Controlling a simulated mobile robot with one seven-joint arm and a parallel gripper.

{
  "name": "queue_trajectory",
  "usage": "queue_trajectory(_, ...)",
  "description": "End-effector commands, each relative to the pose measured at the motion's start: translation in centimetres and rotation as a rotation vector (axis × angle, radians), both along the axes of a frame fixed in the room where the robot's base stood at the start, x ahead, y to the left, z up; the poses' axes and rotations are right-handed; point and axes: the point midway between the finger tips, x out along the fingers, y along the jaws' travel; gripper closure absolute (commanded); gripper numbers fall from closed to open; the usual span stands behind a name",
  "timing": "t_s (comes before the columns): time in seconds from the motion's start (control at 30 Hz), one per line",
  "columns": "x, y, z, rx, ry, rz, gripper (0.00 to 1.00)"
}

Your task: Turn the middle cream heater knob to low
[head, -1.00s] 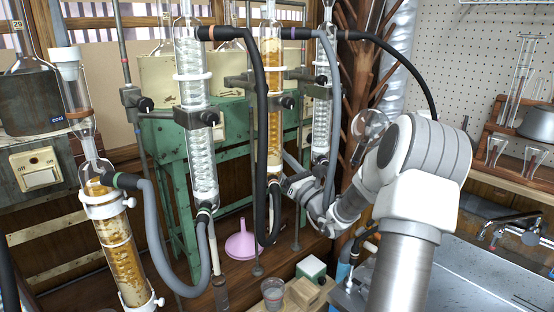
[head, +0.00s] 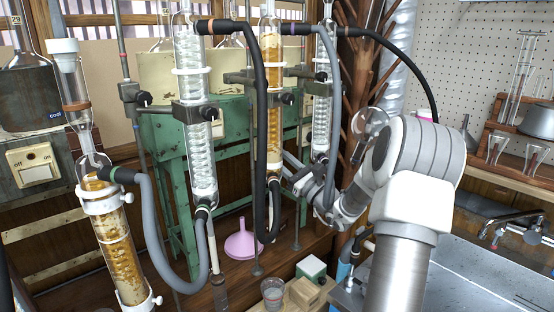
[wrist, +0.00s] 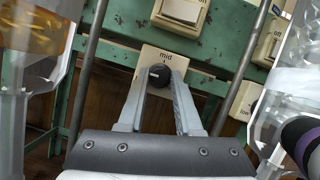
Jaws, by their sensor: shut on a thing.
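In the wrist view a black round knob (wrist: 159,75) with a pale mark sits on a cream plate (wrist: 178,62) lettered "mid", fixed to a green metal frame. My gripper (wrist: 162,80) reaches it from below, with its two grey fingers on either side of the knob and closed on it. In the head view my gripper (head: 288,168) is behind the hanging hoses and glass columns. The knob is hidden there, and its exact setting is too small to read.
Cream switch boxes (wrist: 181,15) are above and right of the knob. Glass columns crowd both sides, including the clear coil column (head: 194,120) and amber column (head: 271,110). Black and grey hoses (head: 330,130) hang near my arm.

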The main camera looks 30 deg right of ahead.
Motion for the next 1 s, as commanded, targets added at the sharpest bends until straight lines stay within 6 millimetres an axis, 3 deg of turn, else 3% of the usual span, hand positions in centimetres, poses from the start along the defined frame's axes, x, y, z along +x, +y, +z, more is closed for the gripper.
queue_trajectory(0.13,0.0,0.0,-0.1,0.002,0.002,0.000,1.00)
queue_trajectory(0.17,0.0,0.0,-0.1,0.002,0.002,0.000,0.63)
queue_trajectory(0.3,0.0,0.0,-0.1,0.002,0.003,0.001,0.38)
queue_trajectory(0.7,-0.6,-0.2,-0.3,0.004,0.003,-0.002,0.37)
queue_trajectory(0.87,-2.9,-0.8,-1.2,0.006,0.004,-0.003,0.37)
queue_trajectory(1.0,-6.0,-1.6,-2.4,0.007,0.005,-0.006,0.37)
